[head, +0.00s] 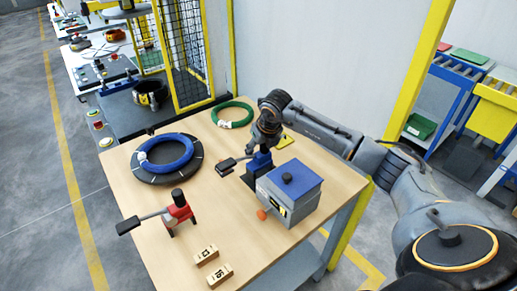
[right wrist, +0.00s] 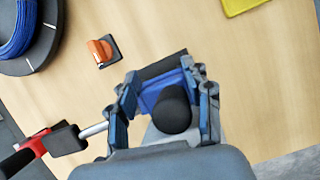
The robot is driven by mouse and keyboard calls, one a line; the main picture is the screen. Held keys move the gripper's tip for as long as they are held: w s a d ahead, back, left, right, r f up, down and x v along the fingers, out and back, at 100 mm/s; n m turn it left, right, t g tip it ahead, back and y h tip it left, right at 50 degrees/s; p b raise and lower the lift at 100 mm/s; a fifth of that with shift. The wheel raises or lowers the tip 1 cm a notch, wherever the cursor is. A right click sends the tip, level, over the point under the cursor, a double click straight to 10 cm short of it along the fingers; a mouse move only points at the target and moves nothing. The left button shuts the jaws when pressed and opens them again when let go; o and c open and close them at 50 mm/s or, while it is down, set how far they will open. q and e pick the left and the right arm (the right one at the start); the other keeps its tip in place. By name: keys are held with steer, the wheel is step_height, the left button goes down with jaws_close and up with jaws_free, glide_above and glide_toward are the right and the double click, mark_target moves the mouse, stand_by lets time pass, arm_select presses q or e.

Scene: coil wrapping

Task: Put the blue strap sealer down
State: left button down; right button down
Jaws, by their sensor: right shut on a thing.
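The blue strap sealer (head: 259,162) is in my right gripper (head: 262,145), just behind the blue-and-grey box. Its lever with a black pad (head: 226,167) points left. In the right wrist view the right gripper (right wrist: 163,98) is shut around the sealer's blue body (right wrist: 155,92), with its round black knob (right wrist: 173,110) between the fingers. The sealer looks close to the wooden table (head: 140,190); I cannot tell whether its base touches. My left gripper is not in view.
The blue-and-grey box (head: 290,190) stands close in front. A red strap sealer (head: 180,210), two numbered wooden blocks (head: 214,266), a blue coil (head: 166,153) on a dark ring and a green coil (head: 232,114) are on the table.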

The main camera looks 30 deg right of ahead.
steer(key=shift+f, duration=0.6)
steer(key=c, duration=0.6)
jaws_free()
steer(key=shift+a+f, duration=0.1)
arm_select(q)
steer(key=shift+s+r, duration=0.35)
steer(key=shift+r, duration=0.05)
arm_select(e)
steer(key=shift+s+r, duration=0.1)
steer(key=shift+r, duration=0.2)
arm_select(q)
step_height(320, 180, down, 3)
steer(key=b, duration=0.3)
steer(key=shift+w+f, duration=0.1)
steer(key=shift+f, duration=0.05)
arm_select(e)
steer(key=v, duration=1.1)
steer(key=shift+s+r, duration=0.15)
steer(key=shift+r, duration=0.05)
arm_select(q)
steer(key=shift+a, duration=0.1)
